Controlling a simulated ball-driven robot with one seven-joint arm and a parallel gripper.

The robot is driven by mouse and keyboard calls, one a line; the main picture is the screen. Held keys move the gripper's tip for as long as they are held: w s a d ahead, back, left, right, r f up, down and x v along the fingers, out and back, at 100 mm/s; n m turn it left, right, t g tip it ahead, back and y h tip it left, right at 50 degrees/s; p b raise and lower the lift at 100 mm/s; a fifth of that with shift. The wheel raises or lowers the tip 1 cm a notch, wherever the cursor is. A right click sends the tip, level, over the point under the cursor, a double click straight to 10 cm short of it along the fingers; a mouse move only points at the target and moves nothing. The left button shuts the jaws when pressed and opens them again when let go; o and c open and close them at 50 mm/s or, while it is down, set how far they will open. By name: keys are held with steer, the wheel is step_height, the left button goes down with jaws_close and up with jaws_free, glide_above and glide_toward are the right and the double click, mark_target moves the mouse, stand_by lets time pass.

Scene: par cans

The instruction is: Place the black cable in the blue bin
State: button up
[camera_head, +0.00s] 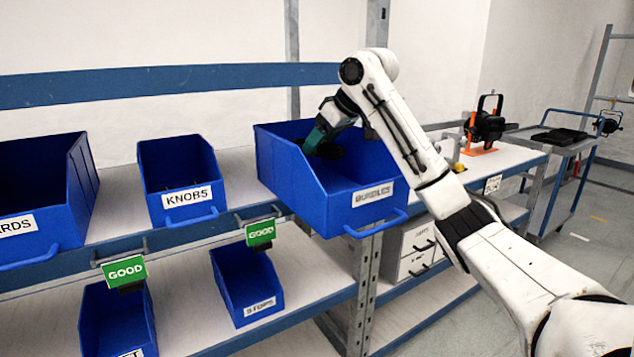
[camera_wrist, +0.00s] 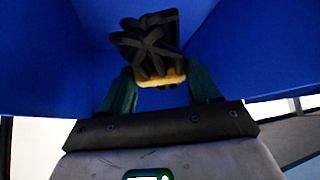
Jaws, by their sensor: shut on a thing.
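My gripper (camera_head: 322,138) reaches down into the large blue bin (camera_head: 292,178) at the middle of the shelf, whose front label is hard to read. In the wrist view, my gripper (camera_wrist: 160,90) has its two green fingers closed on the black cable (camera_wrist: 150,45), a folded black bundle with a yellowish part at its lower end. Blue bin walls (camera_wrist: 50,60) surround it in the wrist view. In the head view the cable shows only as a dark shape at the fingertips, partly hidden by the gripper. I cannot tell whether it touches the bin floor.
A blue bin labelled KNOBS (camera_head: 180,180) and another blue bin (camera_head: 50,200) stand to the left on the same shelf. Smaller blue bins (camera_head: 248,285) sit below. A black lamp on an orange stand (camera_head: 484,125) and a cart (camera_head: 560,140) are to the right.

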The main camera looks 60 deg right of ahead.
mark_target(344, 146)
step_height(344, 146, down, 8)
steer(key=shift+f+b, duration=0.1)
steer(key=shift+b, duration=0.35)
steer(key=shift+f, duration=0.1)
steer(key=o, duration=1.3)
steer(key=p+v, duration=0.1)
steer(key=v, duration=1.1)
